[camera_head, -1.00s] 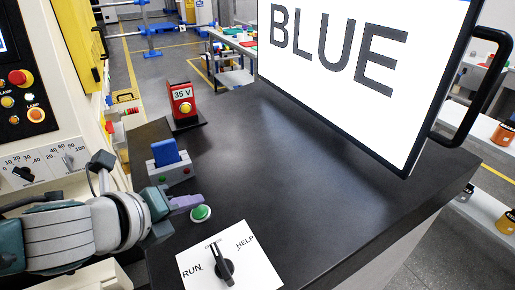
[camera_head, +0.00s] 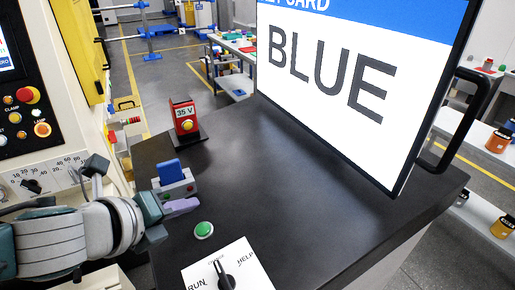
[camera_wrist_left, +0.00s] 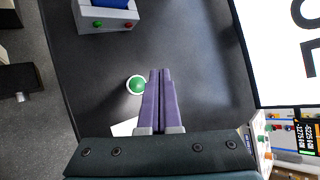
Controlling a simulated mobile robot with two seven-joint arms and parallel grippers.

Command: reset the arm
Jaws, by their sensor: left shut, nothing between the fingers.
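My left arm comes in from the left in the head view. Its gripper (camera_head: 181,208) is shut and empty, above the black table (camera_head: 300,200) between the blue-topped device and the green button. The purple fingers also show pressed together in the left wrist view (camera_wrist_left: 161,85). The green button (camera_head: 204,229) sits just right of and below the fingertips; in the left wrist view it shows left of the fingers (camera_wrist_left: 135,84). I cannot tell whether they touch it. My right gripper is not in view.
A grey device with a blue top (camera_head: 169,172) and a red 35 V box (camera_head: 184,118) stand behind the gripper. A white plate with a RUN/HELP knob (camera_head: 223,275) lies in front. A large BLUE screen (camera_head: 350,80) stands at right. A control panel (camera_head: 40,110) is at left. The middle table is clear.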

